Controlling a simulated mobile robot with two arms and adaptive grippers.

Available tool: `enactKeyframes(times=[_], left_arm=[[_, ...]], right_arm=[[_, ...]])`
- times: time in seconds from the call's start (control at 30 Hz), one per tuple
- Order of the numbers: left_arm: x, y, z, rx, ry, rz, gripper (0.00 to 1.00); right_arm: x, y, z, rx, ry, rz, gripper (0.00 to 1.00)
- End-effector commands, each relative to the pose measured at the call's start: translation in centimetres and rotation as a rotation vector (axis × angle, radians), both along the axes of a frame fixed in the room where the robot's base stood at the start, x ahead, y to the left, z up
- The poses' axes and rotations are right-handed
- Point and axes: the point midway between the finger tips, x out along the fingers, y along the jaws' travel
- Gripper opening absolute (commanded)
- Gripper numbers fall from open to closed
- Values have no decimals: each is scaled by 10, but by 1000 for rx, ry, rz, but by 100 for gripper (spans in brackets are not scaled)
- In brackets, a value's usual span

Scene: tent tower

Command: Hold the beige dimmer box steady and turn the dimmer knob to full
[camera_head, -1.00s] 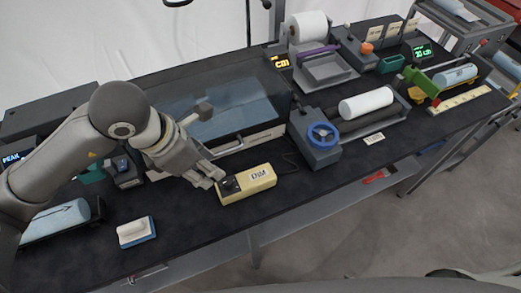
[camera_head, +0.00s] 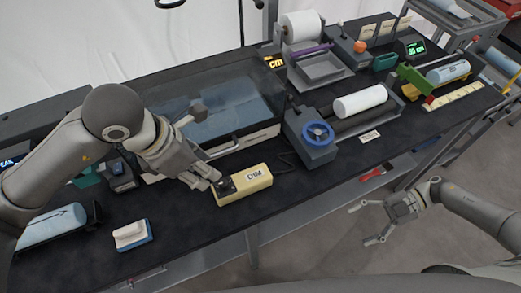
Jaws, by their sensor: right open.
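The beige dimmer box (camera_head: 250,186), marked DIM, lies on the dark bench top near its front edge. A dark part, seemingly the knob (camera_head: 226,185), is at its left end. My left gripper (camera_head: 213,184) is at that left end, its fingers close to or touching the box. Its grip is too small to make out. My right gripper (camera_head: 361,224) is open and empty, in front of the bench, to the right of the box and apart from it.
A white-and-blue block (camera_head: 132,234) lies left of the box. Behind it is a clear-covered tray (camera_head: 225,112). A machine with a blue handwheel (camera_head: 318,133) stands to the right. The bench's front edge lies between my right gripper and the box.

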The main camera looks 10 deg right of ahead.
Motion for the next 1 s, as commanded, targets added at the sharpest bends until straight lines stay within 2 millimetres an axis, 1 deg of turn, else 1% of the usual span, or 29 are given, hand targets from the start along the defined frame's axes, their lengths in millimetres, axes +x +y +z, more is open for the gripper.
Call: enactKeyframes(times=[0.03,0.07,0.1,0.17,0.2,0.27,0.3,0.37,0.4,0.47,0.5,0.57,0.6,0.63,0.67,0.7,0.73,0.87,1.0], left_arm=[[0,0,0,0,0,0,36],[0,0,0,0,0,0,36],[0,0,0,0,0,0,36],[0,0,0,0,0,0,36],[0,0,0,0,0,0,36],[0,0,0,0,0,0,36],[0,0,0,0,0,0,36],[0,0,0,0,0,0,36],[0,0,0,0,0,0,36],[0,0,0,0,0,0,36],[0,0,0,0,0,0,36],[0,0,0,0,0,0,36],[0,0,0,0,0,0,36],[0,0,0,0,0,0,36],[0,0,0,0,0,0,36],[0,0,0,0,0,0,36],[0,0,0,0,0,0,36],[0,0,0,0,0,0,36],[0,0,0,0,0,0,36]], right_arm=[[12,10,29,78,-103,78,71],[17,16,46,125,-163,124,71],[21,22,67,188,-244,183,71],[27,32,100,288,-367,270,71],[29,38,120,357,-450,325,71],[31,49,150,465,-582,402,71],[33,58,170,540,-675,449,71],[35,71,197,656,-822,511,71],[37,82,215,738,-926,544,71],[39,99,240,862,-1093,582,71],[40,110,257,946,-1208,599,71],[41,125,281,1066,-1386,621,71],[40,135,295,1140,-1503,638,71],[38,142,304,1190,-1586,655,71],[36,150,311,1231,-1667,680,71],[33,162,314,1266,-1761,745,71],[32,171,311,1265,-1806,804,71],[32,196,287,1189,-1867,1031,71],[39,217,259,1069,-1900,1267,71]])
